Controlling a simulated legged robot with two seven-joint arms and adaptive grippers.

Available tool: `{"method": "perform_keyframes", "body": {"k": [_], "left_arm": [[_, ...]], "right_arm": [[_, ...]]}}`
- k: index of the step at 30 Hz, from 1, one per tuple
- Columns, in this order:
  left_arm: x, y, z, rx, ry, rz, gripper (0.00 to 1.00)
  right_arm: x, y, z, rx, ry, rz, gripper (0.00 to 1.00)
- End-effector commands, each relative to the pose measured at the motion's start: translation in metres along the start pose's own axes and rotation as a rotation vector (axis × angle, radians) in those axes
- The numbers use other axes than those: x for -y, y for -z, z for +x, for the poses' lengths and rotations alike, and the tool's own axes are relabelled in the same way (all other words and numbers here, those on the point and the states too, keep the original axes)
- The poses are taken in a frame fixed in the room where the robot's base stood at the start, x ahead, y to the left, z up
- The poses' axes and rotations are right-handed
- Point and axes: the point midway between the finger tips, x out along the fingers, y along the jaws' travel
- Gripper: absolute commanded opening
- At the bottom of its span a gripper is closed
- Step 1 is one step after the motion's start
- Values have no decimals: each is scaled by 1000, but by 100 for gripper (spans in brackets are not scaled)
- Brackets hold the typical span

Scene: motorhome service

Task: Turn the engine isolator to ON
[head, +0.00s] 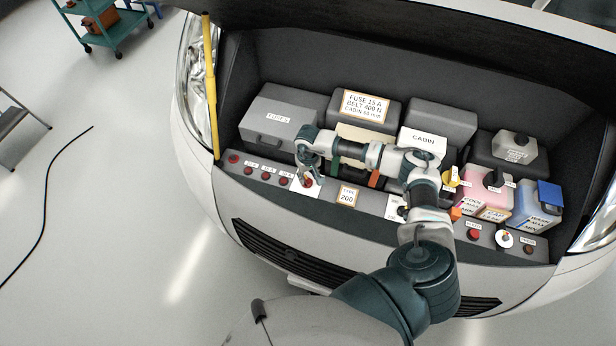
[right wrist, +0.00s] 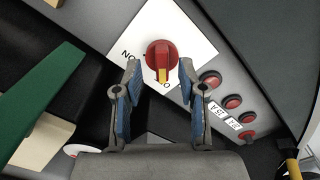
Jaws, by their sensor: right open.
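The engine isolator is a red rotary knob (right wrist: 161,58) with a yellow pointer mark, on a white plate (right wrist: 190,38) in the right wrist view. Upside-down ON lettering shows left of the knob; other lettering below it is partly hidden. The yellow mark points down in that view. My right gripper (right wrist: 159,72) is open, its two blue-padded fingers either side of the knob's near part, with no clear contact. In the head view my right gripper (head: 312,168) reaches over the knob (head: 307,182) and partly covers it. My left gripper is not in view.
Several red buttons (head: 268,175) line the panel left of the isolator in the head view. A yellow prop rod (head: 210,95) stands at the bay's left edge. A green lever (right wrist: 40,82) is close by in the wrist view. Pink (head: 480,190) and blue-capped bottles stand at right.

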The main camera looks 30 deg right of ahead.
Motion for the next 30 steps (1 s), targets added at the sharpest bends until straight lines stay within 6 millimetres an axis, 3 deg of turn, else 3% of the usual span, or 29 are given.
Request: {"method": "perform_keyframes", "body": {"k": [6, 10, 15, 20, 30], "left_arm": [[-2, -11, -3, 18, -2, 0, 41], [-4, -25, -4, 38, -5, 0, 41], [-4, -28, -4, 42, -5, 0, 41], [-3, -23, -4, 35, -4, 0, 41], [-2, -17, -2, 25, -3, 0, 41]], "right_arm": [[0, 0, 20, 1, 0, 1, 41], [0, 1, 23, 1, 1, 0, 41], [-1, 1, 23, 0, 1, 0, 41], [-1, 1, 23, 0, 1, 0, 1], [-1, 1, 23, 0, 0, 16, 0]]}}
